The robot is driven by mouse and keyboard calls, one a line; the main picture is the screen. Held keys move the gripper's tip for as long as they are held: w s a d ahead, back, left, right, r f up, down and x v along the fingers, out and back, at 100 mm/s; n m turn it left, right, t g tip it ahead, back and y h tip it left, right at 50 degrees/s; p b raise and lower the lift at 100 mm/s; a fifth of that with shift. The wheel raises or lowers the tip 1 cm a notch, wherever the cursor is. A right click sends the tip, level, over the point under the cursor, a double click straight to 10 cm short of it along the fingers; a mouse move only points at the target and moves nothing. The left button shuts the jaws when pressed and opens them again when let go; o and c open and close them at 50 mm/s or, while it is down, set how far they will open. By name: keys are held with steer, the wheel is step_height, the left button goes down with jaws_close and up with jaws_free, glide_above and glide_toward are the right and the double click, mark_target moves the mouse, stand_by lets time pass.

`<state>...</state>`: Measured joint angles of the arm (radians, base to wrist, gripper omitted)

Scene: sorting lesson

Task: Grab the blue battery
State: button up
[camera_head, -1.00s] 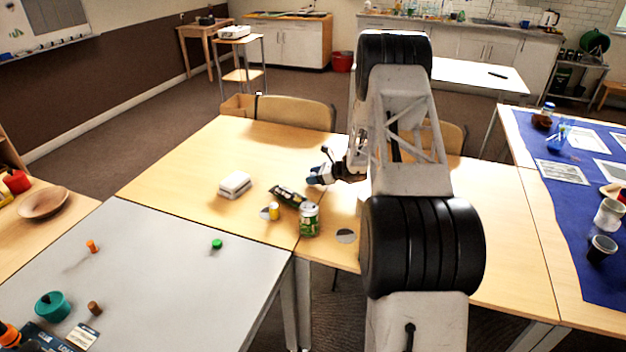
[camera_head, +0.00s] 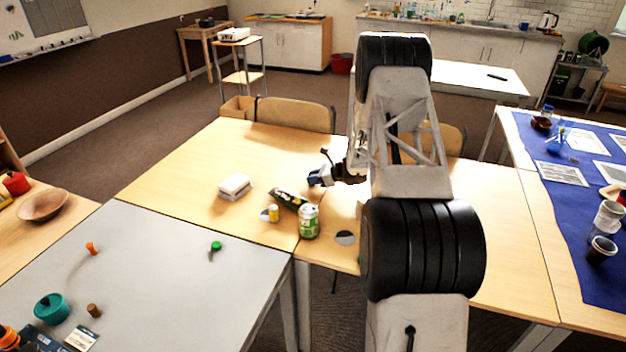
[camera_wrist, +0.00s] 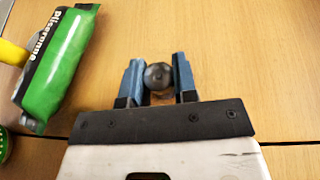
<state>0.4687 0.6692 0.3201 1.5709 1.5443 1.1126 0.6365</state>
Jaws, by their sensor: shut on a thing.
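My gripper (camera_head: 319,178) has blue fingers and hangs over the middle of the wooden table. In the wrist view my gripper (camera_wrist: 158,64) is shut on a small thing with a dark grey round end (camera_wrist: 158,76). It is seen nearly end-on between the fingers. It fits the battery, but I see no clear blue on it, and its sides are hidden by the fingers. In the head view it cannot be made out. I cannot tell whether it touches the table.
Left of my gripper lie a black-green packet (camera_head: 287,198), a yellow cylinder (camera_head: 273,212) and a green can (camera_head: 308,222). The packet (camera_wrist: 60,65) is close to the fingers in the wrist view. A white box (camera_head: 235,185) lies further left. The table behind is mostly clear.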

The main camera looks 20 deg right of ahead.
steer(key=shift+r, duration=0.45)
step_height(320, 180, up, 3)
steer(key=shift+f, duration=0.1)
steer(key=s+a, duration=0.1)
steer(key=s, duration=0.4)
steer(key=s+a, duration=0.2)
steer(key=s, duration=0.3)
steer(key=s+a+r, duration=0.1)
steer(key=s, duration=0.4)
steer(key=shift+s+a, duration=0.15)
steer(key=shift+a, duration=0.2)
steer(key=shift+r, duration=0.1)
